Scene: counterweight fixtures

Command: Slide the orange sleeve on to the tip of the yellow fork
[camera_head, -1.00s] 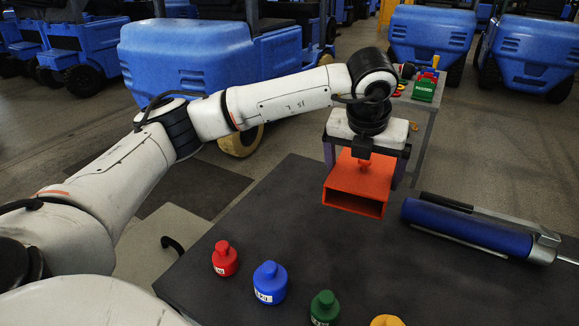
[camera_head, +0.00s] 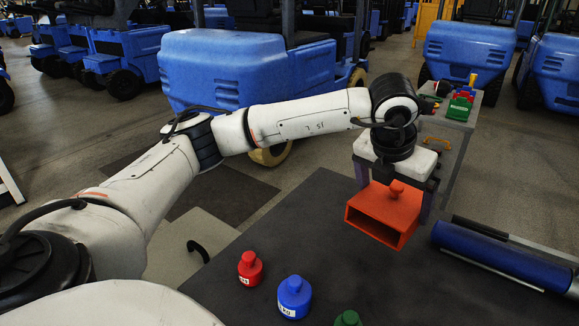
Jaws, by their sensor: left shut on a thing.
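The orange sleeve (camera_head: 370,221) is a flat, box-like tube with a small knob on top. It is at right of centre, over the far part of the dark table, with its open end facing down and to the left. My left gripper (camera_head: 393,194) points down from above and is shut on the sleeve, its fingers partly hidden. I cannot tell the gap between sleeve and table. I cannot make out the yellow fork for certain. My right gripper is not in view.
The dark table (camera_head: 330,255) holds a red weight (camera_head: 250,269), a blue weight (camera_head: 294,298) and a green weight (camera_head: 347,319) at the front. A blue cylinder (camera_head: 500,256) lies at right. A grey cart (camera_head: 455,150) with small coloured items stands behind. Blue forklifts (camera_head: 250,70) stand beyond.

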